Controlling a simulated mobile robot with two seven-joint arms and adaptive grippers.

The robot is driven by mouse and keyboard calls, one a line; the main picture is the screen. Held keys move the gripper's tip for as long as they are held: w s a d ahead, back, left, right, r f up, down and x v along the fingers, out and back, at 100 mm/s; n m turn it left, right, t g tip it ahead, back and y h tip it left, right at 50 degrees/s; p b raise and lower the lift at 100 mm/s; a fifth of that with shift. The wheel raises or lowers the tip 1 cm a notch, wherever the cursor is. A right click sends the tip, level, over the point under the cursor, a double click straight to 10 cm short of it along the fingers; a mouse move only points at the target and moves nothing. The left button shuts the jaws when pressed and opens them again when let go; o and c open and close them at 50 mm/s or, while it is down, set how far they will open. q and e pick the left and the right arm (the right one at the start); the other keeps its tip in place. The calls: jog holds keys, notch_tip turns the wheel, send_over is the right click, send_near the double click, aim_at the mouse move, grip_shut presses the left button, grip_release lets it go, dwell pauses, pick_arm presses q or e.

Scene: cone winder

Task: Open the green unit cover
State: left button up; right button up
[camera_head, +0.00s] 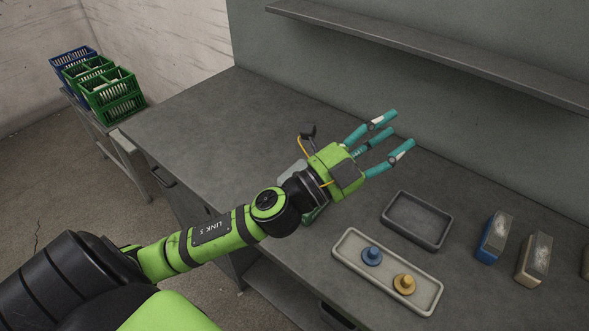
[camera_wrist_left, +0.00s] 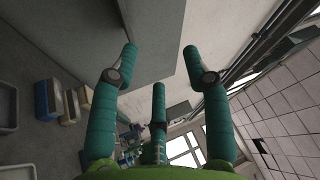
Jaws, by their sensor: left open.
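I see no green unit cover that I can make out in either view. The green crates at the back left are open baskets, not a cover. My left gripper (camera_head: 398,129) is above the grey workbench, its three teal fingers spread apart and pointing to the upper right. Nothing is between the fingers. In the left wrist view the gripper (camera_wrist_left: 160,62) also shows open and empty, with a grey panel edge and a ceiling beyond the fingers. My right gripper is in neither view.
Blocks (camera_head: 496,240) stand at the right. A shelf (camera_head: 430,47) runs along the wall. Green crates (camera_head: 117,104) stand back left.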

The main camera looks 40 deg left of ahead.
pick_arm(q)
jog(key=s+d+r+m+g+h, duration=0.2)
jog(key=d+m+g+h, duration=0.3)
jog(key=m, duration=0.4)
jog(key=m+g+y, duration=1)
jog(key=m+y, duration=0.2)
jog(key=y, duration=0.1)
send_near(293, 168)
jog(key=s+d+r, duration=0.2)
jog(key=s+d, duration=0.1)
jog(key=d, duration=0.1)
jog(key=shift+g, duration=0.3)
jog(key=p+x, duration=0.2)
jog(key=x, duration=0.4)
jog(key=shift+w+p, duration=0.2)
jog(key=shift+p, duration=0.15)
jog(key=shift+w+f, duration=0.1)
jog(key=shift+f, duration=0.3)
grip_shut()
